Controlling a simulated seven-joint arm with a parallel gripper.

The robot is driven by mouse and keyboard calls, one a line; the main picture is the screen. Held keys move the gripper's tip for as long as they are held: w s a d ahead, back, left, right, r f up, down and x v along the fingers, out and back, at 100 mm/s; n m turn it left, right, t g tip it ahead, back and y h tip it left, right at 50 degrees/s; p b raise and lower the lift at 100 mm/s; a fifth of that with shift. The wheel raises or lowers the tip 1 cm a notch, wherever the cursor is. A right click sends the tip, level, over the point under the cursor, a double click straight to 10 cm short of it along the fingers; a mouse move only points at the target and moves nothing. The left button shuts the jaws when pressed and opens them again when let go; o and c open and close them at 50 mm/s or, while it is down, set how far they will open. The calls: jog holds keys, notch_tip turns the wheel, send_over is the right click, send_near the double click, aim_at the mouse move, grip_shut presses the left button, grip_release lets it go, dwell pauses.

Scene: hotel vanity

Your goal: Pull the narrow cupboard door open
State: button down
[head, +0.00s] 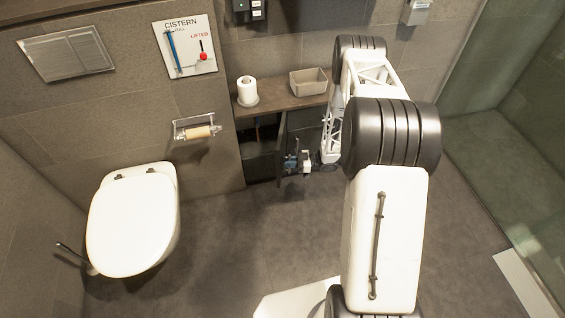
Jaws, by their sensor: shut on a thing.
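The narrow cupboard door (284,137) is dark and stands partly open under the wooden shelf, swung outward from the cupboard (259,164). A dark opening shows to the left of the door. My gripper (295,161) is low at the door's front side, near its free edge, and is shut on the door, most likely at its handle. The handle and the exact contact are too small to make out. My arm hides the right part of the cupboard.
A paper roll (247,91) and a grey bin (309,82) stand on the shelf (280,101). A toilet (133,220) is at the left, with a roll holder (197,130) on the wall. The floor (250,235) before the cupboard is clear. A glass panel (500,60) is at the right.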

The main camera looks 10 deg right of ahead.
jog(key=d+g, duration=0.1)
jog(key=d, duration=0.5)
jog(key=shift+s+d+n, duration=0.15)
jog(key=shift+d+n, duration=0.1)
jog(key=shift+n, duration=0.05)
jog(key=c, duration=1.2)
grip_release()
jog(key=shift+d, duration=0.1)
jog(key=shift+s+d, duration=0.25)
jog(key=shift+d, duration=1.65)
jog(key=shift+s+d, duration=0.2)
jog(key=shift+d, duration=1.7)
